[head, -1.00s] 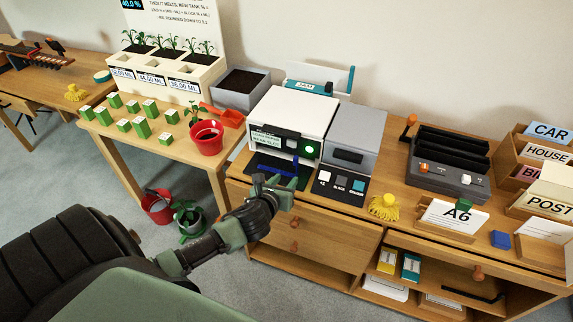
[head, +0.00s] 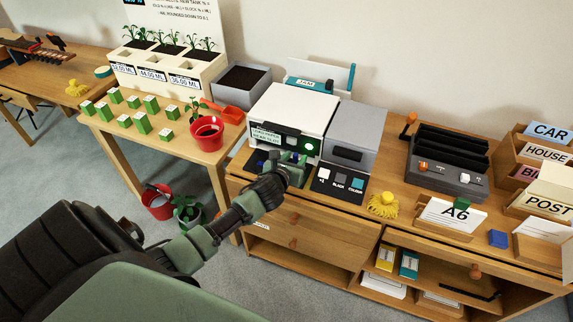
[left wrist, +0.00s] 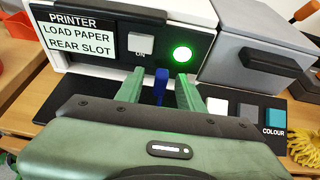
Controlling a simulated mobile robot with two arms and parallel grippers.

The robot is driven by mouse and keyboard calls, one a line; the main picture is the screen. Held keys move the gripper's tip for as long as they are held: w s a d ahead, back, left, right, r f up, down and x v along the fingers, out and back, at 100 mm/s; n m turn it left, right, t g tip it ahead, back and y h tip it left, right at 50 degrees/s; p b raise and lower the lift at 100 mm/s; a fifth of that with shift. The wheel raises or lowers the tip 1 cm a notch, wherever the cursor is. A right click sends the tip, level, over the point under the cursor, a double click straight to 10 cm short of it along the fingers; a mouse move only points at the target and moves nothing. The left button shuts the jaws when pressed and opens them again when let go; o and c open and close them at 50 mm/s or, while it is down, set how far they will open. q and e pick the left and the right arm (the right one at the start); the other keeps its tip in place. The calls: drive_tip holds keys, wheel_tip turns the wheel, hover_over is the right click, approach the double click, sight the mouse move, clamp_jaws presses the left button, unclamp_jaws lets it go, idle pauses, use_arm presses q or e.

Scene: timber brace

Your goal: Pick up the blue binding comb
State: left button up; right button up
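A narrow blue piece, which looks like the blue binding comb (left wrist: 161,87), stands at the printer front in the left wrist view. It shows between the two fingers of my left gripper (left wrist: 160,77), with a gap on each side. The fingers are apart and point at the printer front. In the head view my left gripper (head: 290,162) is in front of the printer (head: 296,105) and hides most of the comb. I cannot tell how deep the comb sits between the fingers. My right gripper is not in view.
A panel with white, black and teal buttons (head: 340,184) lies right of my left gripper. A grey unit (head: 358,135) stands beside the printer. A red pot (head: 207,133) is on the left table. A yellow tassel (head: 383,204) and a small blue block (head: 498,238) lie on the desk.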

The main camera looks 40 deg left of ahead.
use_arm(q)
clamp_jaws()
drive_tip(key=shift+r, duration=0.1)
